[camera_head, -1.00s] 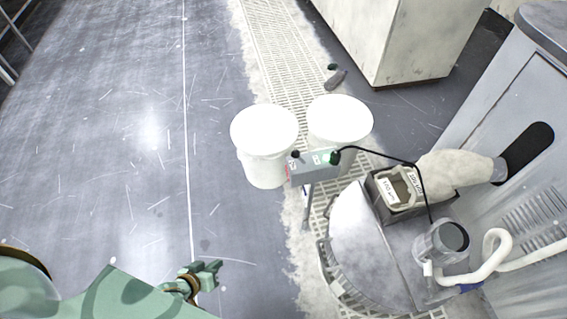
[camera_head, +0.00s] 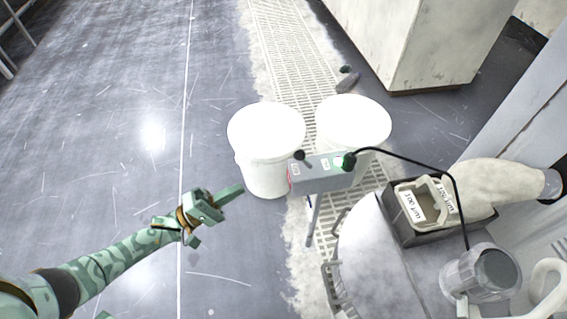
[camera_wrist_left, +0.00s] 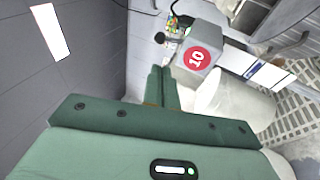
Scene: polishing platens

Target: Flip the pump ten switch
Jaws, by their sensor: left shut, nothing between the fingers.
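The pump ten switch box (camera_head: 322,173) is a small grey box on a thin post in front of two white buckets. A black ball-tipped lever (camera_head: 299,155) sticks up at its left end, and a green connector with a black cable is at its right. In the left wrist view the box (camera_wrist_left: 184,75) shows a round red label "10" (camera_wrist_left: 196,58), with the black ball lever (camera_wrist_left: 160,38) beside it. My left gripper (camera_head: 240,188) is shut and empty, left of the box and apart from it in the head view. My right gripper is not in view.
Two white buckets (camera_head: 265,135) (camera_head: 353,122) stand directly behind the box. A round grey machine (camera_head: 375,255) with a labelled filter tray (camera_head: 392,208) and a clear pump cup (camera_head: 480,272) is at right. The floor at left is clear. A grated drain (camera_head: 285,50) runs along the floor.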

